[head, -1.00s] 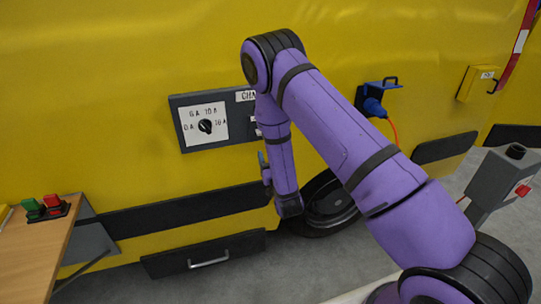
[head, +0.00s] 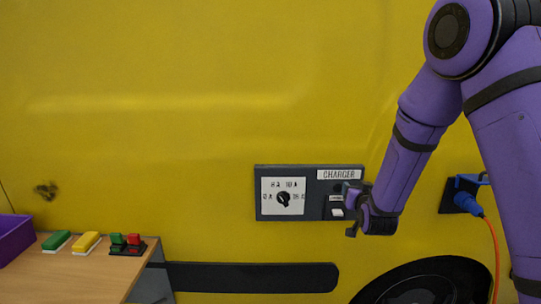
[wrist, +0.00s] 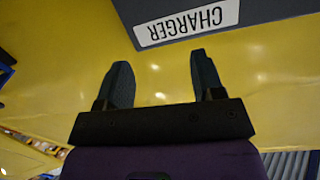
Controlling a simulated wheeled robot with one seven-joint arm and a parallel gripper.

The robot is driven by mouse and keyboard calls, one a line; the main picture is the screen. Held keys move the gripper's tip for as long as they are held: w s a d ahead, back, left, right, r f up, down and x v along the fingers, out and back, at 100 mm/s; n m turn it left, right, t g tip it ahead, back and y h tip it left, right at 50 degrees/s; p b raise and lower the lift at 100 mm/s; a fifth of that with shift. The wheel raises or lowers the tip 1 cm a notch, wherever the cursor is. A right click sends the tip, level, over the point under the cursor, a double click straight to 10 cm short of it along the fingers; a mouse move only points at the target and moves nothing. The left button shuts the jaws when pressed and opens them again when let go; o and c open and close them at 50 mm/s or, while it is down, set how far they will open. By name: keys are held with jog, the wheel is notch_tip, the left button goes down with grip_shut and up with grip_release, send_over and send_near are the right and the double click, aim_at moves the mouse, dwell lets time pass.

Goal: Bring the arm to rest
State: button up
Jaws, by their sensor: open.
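My purple arm reaches in from the right of the head view. Its forearm hangs down, bent at the elbow. My gripper (head: 352,209) appears at the right end of the grey charger panel (head: 321,210), overlapping it. I cannot tell from the head view whether they touch. In the wrist view my gripper (wrist: 160,65) has its two dark fingers apart with nothing between them. The white CHARGER label (wrist: 187,22) is beyond the fingertips there, upside down. The panel has a black rotary knob (head: 284,199) on a white dial.
The panel is on a yellow vehicle side (head: 150,120). A blue plug (head: 466,202) with an orange cable is to the right. A wooden table (head: 85,270) at lower left bears green and yellow blocks, a red-green switch box (head: 127,244) and a purple bin (head: 14,240).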

jog(key=s+d+r+n+g+y, duration=0.15)
jog(key=s+r+g, duration=0.35)
jog(key=s+r, duration=0.95)
jog(key=s+d+r+g, duration=0.1)
jog(key=s+r+g, duration=0.1)
jog(key=s, duration=1.1)
jog(key=s+d+r+g, duration=0.2)
jog(key=s+g, duration=0.2)
jog(key=s, duration=0.9)
jog(key=shift+s+n+h, duration=0.3)
jog(key=shift+n+h, duration=0.05)
